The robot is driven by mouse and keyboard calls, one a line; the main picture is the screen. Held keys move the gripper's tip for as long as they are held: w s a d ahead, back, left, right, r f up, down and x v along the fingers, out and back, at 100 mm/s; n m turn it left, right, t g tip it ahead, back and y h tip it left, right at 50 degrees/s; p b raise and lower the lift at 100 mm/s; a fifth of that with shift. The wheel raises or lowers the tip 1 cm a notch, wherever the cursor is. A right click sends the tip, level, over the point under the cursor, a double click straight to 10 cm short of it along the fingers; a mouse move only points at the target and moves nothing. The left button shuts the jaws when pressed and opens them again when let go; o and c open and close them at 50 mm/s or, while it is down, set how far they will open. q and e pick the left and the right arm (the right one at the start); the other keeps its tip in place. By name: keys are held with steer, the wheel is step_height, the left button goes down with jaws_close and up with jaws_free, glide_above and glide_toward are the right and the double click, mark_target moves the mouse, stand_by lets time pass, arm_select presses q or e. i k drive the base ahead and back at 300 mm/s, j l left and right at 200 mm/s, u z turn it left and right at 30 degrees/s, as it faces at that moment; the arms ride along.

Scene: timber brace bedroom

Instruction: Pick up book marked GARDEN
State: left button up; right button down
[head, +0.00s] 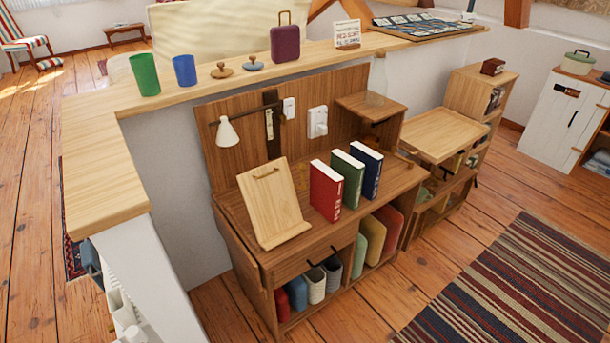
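Three books stand upright in a row on the wooden desk unit (240,213). They are a red book (325,191), a green book (350,178) and a dark blue book (371,168), from left to right. Each has pale lettering on its spine, but it is too small for me to read, so I cannot tell which is marked GARDEN. Narrow gaps separate the books. Neither of my grippers is in view.
A tilted wooden stand (272,203) is left of the books, with a white lamp (227,131) behind it. A ledge (105,165) holds cups. A striped rug (520,285) covers floor at right.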

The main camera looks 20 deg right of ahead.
mark_target(349, 169)
steer(key=i+l+u, duration=0.15)
steer(key=l+u, duration=0.15)
steer(key=l, duration=0.15)
steer(key=i+l+u, duration=0.1)
steer(key=l+u, duration=0.2)
steer(key=l, duration=0.2)
steer(key=l+u, duration=0.3)
steer(key=l, duration=0.2)
